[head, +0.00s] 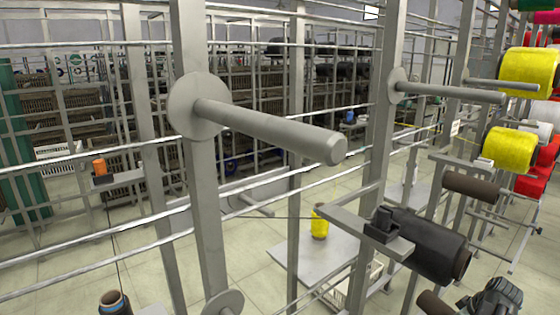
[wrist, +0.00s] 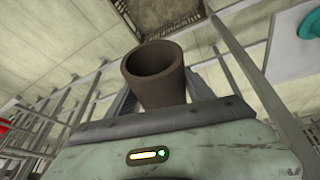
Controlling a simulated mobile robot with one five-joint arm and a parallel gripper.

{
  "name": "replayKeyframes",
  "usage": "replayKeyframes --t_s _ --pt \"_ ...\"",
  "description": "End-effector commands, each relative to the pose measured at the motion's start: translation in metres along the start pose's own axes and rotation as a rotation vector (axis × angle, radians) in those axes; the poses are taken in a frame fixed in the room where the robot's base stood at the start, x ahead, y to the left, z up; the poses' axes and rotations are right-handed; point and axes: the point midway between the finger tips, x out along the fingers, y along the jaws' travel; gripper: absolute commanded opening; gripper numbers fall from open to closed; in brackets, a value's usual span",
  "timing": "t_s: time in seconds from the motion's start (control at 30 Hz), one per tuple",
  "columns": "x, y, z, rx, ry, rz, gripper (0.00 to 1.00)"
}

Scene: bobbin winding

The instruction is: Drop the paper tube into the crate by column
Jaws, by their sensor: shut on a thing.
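In the wrist view, a brown paper tube (wrist: 155,75) stands out from my gripper (wrist: 160,98), its hollow open end showing. My gripper is shut on the tube, and the jaws are partly hidden behind it. A brownish crate with an openwork rim (wrist: 183,32) shows at the top edge of the wrist view, beyond the tube and apart from it. The crate is cut off by the picture edge. I cannot clearly make out my gripper in the head view.
A grey column (head: 205,190) with a thick peg (head: 270,128) stands close in front. A black bobbin (head: 430,245) and yellow bobbins (head: 510,150) are at right. A yellow cone (head: 320,222) stands on a low table (head: 295,262). Rails cross the view.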

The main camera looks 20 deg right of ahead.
Motion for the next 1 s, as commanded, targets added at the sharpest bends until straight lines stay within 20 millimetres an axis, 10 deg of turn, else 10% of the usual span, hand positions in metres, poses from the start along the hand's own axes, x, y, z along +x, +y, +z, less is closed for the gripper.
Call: replayKeyframes --t_s 0.03,0.6,0.8,1.0 --pt "0.047 0.000 0.016 -0.014 0.001 -0.006 0.19" --pt "0.293 0.003 0.095 -0.185 0.022 -0.076 0.19" --pt "0.352 0.004 0.113 -0.233 0.030 -0.094 0.19" --pt "0.367 0.005 0.117 -0.253 0.034 -0.103 0.19"
